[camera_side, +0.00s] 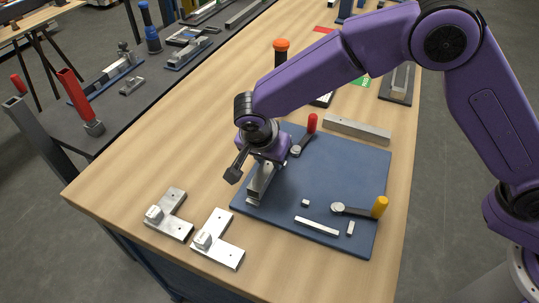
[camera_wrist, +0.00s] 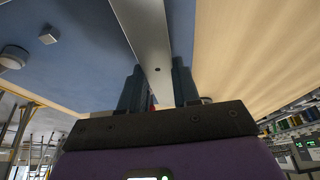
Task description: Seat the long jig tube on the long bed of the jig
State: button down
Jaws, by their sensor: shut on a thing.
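My gripper (camera_wrist: 157,85) is shut on a long grey metal tube (camera_wrist: 143,30), which passes between its two fingers in the wrist view and has a small dark hole. In the side view the tube (camera_side: 260,186) shows below my gripper (camera_side: 263,168), over the left part of the blue jig plate (camera_side: 335,175). Part of the tube is hidden by my gripper. I cannot tell whether it touches the plate. A long grey bar (camera_side: 358,130) lies along the plate's back edge, and a shorter pale bar (camera_side: 316,225) near its front.
A red-handled clamp (camera_side: 311,124) stands close to the right of my gripper. A yellow-handled clamp (camera_side: 378,207) is at the plate's right. Small blocks (camera_side: 305,203) (camera_side: 350,228) sit near the front. Two angled metal brackets (camera_side: 170,208) (camera_side: 226,248) lie left on the wooden table.

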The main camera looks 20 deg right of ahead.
jog(key=shift+f, duration=0.65)
dwell(0.3)
jog(key=shift+c, duration=0.8)
grip_release()
jog(key=shift+r, duration=3.45)
jog(key=shift+d, duration=0.1)
